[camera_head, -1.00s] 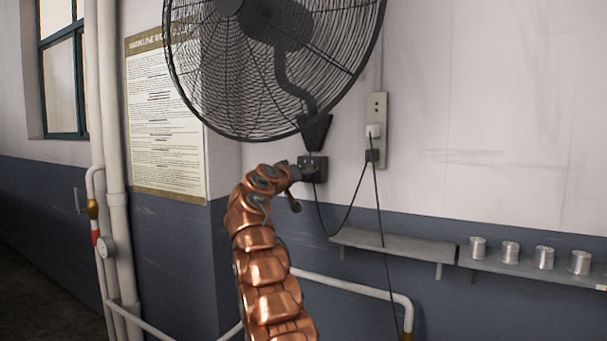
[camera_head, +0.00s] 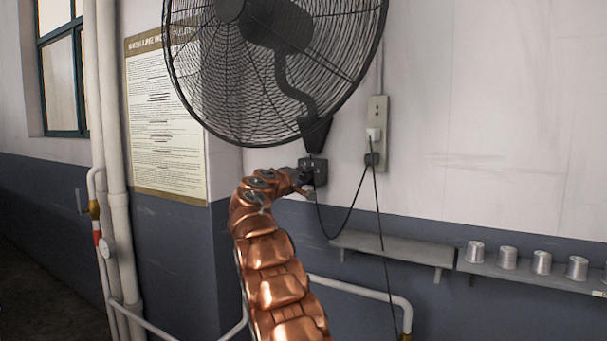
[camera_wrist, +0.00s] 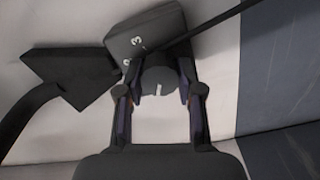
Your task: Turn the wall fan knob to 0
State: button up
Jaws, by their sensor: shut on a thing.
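The black wall fan (camera_head: 275,75) hangs on the white wall, with its dark control box (camera_head: 318,166) just below its bracket. In the wrist view the control box (camera_wrist: 150,32) is tilted and shows a white 3 and another mark partly hidden. The round grey knob (camera_wrist: 158,84) on it has a short white pointer mark. My gripper (camera_wrist: 158,88) has one finger on each side of the knob and is shut on it. In the head view my gripper (camera_head: 300,178) reaches the box from the left, and the knob is hidden.
A black cable hangs from the box to a wall socket (camera_head: 377,135) on the right. A grey shelf (camera_head: 390,247) with several metal spools (camera_head: 508,257) runs along the wall. White pipes (camera_head: 117,220) and a poster (camera_head: 165,120) are on the left.

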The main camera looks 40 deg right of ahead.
jog(key=shift+n, duration=0.5)
jog(key=o, duration=1.1)
jog(key=shift+o, duration=0.2)
jog(key=shift+a, duration=0.15)
jog(key=v, duration=1.1)
jog(key=shift+a, duration=0.35)
jog(key=shift+s, duration=0.1)
